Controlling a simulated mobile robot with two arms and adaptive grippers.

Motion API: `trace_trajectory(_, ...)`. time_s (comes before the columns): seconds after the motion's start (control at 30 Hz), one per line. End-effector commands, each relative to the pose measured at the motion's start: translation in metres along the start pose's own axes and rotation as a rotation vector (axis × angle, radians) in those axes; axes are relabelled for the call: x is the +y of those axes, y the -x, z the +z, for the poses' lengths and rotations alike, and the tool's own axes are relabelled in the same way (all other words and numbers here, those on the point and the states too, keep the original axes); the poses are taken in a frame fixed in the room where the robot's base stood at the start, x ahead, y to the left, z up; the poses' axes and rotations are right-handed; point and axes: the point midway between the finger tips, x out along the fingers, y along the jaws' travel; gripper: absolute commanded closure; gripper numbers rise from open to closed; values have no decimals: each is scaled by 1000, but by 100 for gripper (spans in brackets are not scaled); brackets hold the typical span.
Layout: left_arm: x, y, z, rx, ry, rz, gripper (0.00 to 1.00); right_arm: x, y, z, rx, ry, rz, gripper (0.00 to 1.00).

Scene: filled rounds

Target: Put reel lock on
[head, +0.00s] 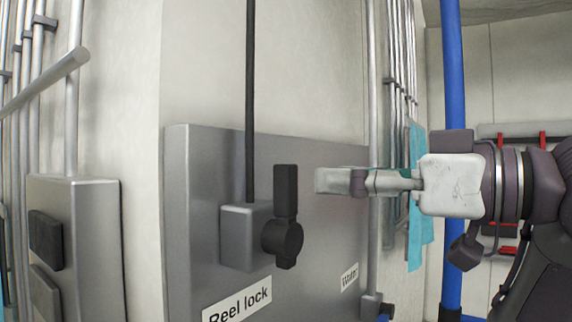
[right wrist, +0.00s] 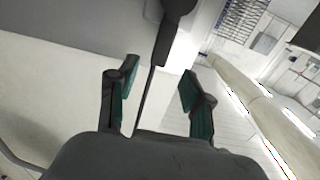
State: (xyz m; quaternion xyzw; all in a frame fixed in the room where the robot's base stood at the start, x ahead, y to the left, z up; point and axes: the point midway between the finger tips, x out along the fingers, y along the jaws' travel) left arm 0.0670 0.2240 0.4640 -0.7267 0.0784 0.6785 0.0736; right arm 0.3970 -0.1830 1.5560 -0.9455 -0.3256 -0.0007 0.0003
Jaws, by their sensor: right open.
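The reel lock switch is a grey box (head: 243,236) on a grey panel, above a label (head: 237,303) reading "Reel lock". Its black handle (head: 286,193) stands upright from a round black hub (head: 282,240). My right gripper (head: 322,181) is just right of the handle's upper part in the head view, with a small gap showing. In the right wrist view, the right gripper (right wrist: 159,73) is open with green pads apart. The dark handle (right wrist: 166,45) appears in line with the gap between them; its depth is hard to judge. My left gripper is not in view.
A dark conduit (head: 250,90) rises from the switch box. A blue pipe (head: 454,70) and a turquoise cloth (head: 416,200) are behind my right arm. Another grey box (head: 95,240) is at left.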

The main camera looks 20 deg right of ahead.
Motion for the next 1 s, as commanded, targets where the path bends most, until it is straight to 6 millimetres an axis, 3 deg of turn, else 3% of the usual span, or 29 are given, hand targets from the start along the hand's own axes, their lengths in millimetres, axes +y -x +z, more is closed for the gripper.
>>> trace_trajectory(0.1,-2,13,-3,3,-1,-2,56,0,-28,-3,-4,-3,-3,50)
trace_trajectory(0.33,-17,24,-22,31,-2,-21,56,0,-65,-2,-2,-2,-1,50)
trace_trajectory(0.5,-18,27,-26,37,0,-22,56,1,-77,-1,0,-1,1,50)
trace_trajectory(0.8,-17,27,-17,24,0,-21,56,1,-79,0,1,0,2,50)
trace_trajectory(1.0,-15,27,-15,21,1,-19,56,1,-79,0,1,0,2,82)
